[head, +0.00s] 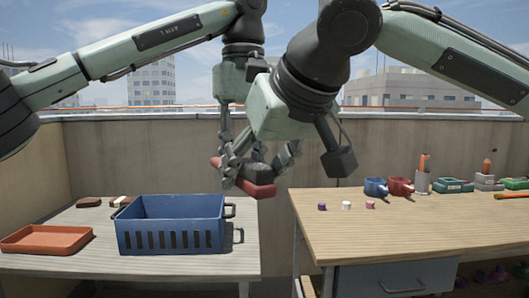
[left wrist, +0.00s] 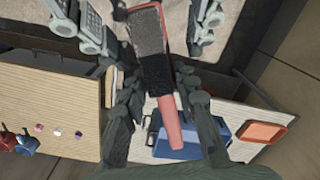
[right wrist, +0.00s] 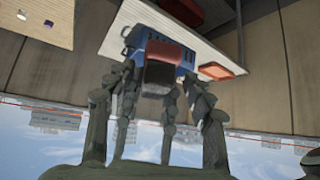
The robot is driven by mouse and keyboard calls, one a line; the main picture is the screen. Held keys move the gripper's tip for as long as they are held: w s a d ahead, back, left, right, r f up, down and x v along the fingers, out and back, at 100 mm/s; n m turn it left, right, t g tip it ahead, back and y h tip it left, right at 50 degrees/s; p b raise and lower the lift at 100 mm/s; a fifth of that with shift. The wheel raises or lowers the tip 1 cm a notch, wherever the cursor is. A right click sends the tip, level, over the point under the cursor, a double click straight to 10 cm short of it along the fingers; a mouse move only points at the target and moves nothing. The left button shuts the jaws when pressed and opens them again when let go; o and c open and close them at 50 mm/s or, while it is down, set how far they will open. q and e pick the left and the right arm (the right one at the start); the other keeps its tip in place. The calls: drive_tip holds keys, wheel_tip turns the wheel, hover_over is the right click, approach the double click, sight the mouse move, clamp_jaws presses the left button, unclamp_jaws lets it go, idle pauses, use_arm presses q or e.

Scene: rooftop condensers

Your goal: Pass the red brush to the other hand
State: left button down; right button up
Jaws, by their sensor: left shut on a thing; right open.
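The red brush (head: 252,190) is held in the air in the middle of the head view, above the gap between the two tables. In the left wrist view its red handle (left wrist: 171,125) and dark bristle face show between the fingers. My left gripper (head: 228,168) is shut on the brush. My right gripper (head: 266,168) is open, with its fingers spread around the brush close beside the left fingers. In the right wrist view the brush (right wrist: 158,74) shows end-on between the fingers. The overlapping fingers hide any contact between the right gripper and the brush.
A blue crate (head: 172,208) and an orange tray (head: 46,240) stand on the left table. The right wooden table (head: 420,235) carries small caps, blue and red mugs (head: 401,187), a pencil cup (head: 422,181) and a green box (head: 453,186). A concrete wall runs behind.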

drive_tip(key=shift+w+a+f, duration=0.15)
drive_tip(key=shift+w+f, duration=0.1)
drive_tip(key=shift+f, duration=0.1)
clamp_jaws()
use_arm(q)
drive_tip(key=c, duration=1.1)
unclamp_jaws()
